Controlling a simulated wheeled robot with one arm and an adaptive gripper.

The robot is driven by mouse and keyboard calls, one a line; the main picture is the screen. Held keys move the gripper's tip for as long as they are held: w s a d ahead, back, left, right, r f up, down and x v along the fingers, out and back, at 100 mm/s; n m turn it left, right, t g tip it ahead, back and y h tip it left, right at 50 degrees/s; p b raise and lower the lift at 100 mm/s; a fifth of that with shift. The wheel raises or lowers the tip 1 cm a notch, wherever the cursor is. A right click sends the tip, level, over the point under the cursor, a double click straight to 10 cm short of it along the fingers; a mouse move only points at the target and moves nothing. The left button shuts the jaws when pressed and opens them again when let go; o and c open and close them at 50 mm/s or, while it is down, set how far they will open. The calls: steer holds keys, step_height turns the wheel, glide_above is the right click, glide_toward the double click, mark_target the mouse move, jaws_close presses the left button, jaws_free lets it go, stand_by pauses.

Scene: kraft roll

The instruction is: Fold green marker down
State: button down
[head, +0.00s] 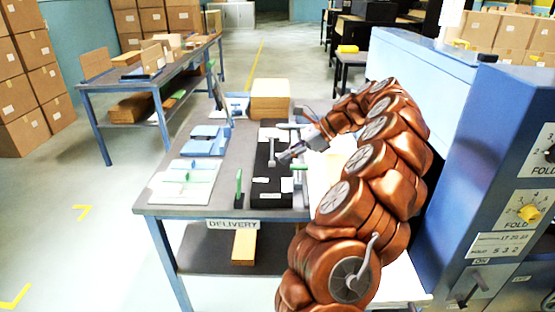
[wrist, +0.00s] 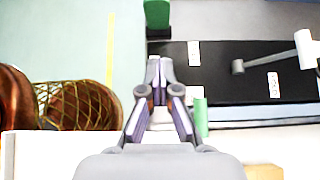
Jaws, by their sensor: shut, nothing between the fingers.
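A green marker (head: 238,185) stands upright near the front edge of the delivery table, left of a black mat. Another green piece (head: 299,167) lies at the right side of the mat, near my gripper. In the wrist view one green piece (wrist: 157,13) is at the top, beyond the fingertips, and another green piece (wrist: 201,118) is just right of the fingers.
The black mat (head: 268,198) carries white labels and a grey-white handle (wrist: 303,48). Blue and white items (head: 207,141) and a cardboard box (head: 270,98) stand on the table (head: 160,209). A blue machine (head: 475,140) stands close on the right of my arm.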

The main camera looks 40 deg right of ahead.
mark_target(239, 184)
steer(key=x, duration=0.8)
steer(key=shift+a, duration=0.2)
steer(key=shift+w+a+p, duration=0.4)
steer(key=shift+w+a, duration=0.7)
steer(key=shift+a, duration=0.05)
steer(key=shift+w+a, duration=0.4)
steer(key=shift+a, duration=0.05)
steer(key=shift+r+p, duration=0.2)
steer(key=shift+p, duration=0.15)
